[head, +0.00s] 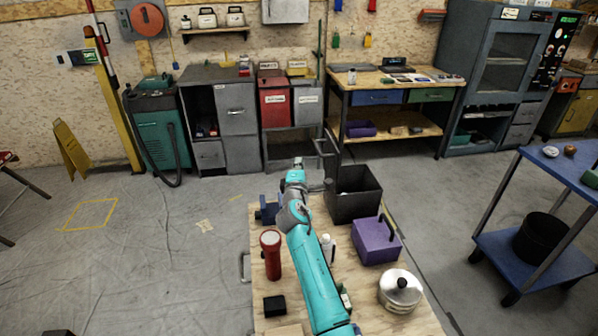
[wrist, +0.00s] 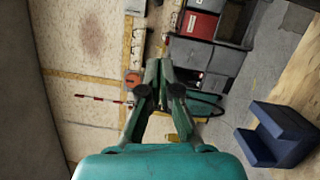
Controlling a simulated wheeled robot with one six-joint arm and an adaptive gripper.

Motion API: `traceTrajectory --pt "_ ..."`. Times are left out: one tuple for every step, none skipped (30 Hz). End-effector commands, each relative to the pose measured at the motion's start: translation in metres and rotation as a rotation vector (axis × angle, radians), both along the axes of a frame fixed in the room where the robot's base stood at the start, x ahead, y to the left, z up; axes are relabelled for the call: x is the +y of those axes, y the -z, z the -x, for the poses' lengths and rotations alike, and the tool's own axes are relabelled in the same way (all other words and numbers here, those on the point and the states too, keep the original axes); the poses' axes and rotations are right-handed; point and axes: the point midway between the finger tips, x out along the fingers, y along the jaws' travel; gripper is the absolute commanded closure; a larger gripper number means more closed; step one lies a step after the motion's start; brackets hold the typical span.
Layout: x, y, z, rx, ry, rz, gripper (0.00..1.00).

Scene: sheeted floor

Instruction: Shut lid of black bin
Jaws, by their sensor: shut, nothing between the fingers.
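The black bin (head: 355,205) stands open at the far right part of the wooden bench top, with its dark inside showing. Its dark lid (head: 332,162) stands raised at the bin's back left side, with a handle on its left face. My gripper (head: 298,163) is just left of the lid, with a small gap seen between them. In the wrist view my gripper (wrist: 164,66) is shut and empty. A dark grey surface (wrist: 22,120) fills the left edge there; I cannot tell if it is the lid.
A purple box (head: 376,241), a red flashlight (head: 270,256), a lidded pot (head: 399,291) and a black block (head: 275,306) stand on the bench top (head: 385,318). A blue bracket (head: 268,211) sits left of my arm, also in the wrist view (wrist: 283,133).

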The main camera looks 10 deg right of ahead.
Motion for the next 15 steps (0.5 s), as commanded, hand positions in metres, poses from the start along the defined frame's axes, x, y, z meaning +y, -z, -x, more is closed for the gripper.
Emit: traceTrajectory --pt "-0.002 -0.001 -0.008 0.0 0.0 0.001 1.0" --pt "-0.003 -0.002 -0.012 0.0 0.0 0.001 1.0" --pt "-0.004 -0.001 -0.017 0.0 0.0 0.001 1.0" --pt "-0.005 -0.002 -0.02 0.0 0.0 0.001 1.0" --pt "-0.006 -0.002 -0.024 0.0 0.001 0.001 1.0" --pt "-0.007 -0.002 -0.028 0.0 0.001 0.001 1.0" --pt "-0.008 -0.002 -0.031 0.001 0.0 0.001 1.0" --pt "-0.009 -0.003 -0.034 0.0 0.0 0.002 1.0" --pt "-0.016 -0.003 -0.034 0.0 0.002 0.0 1.0" --pt "-0.02 -0.004 -0.033 -0.001 0.002 -0.002 1.0" --pt "-0.023 -0.005 -0.033 0.0 0.002 0.0 1.0" --pt "-0.028 -0.006 -0.033 -0.001 0.001 -0.002 1.0" --pt "-0.031 -0.006 -0.033 0.0 0.002 0.0 1.0" --pt "-0.034 -0.007 -0.033 0.0 0.002 -0.001 1.0" --pt "-0.038 -0.008 -0.033 0.0 0.001 -0.001 1.0"
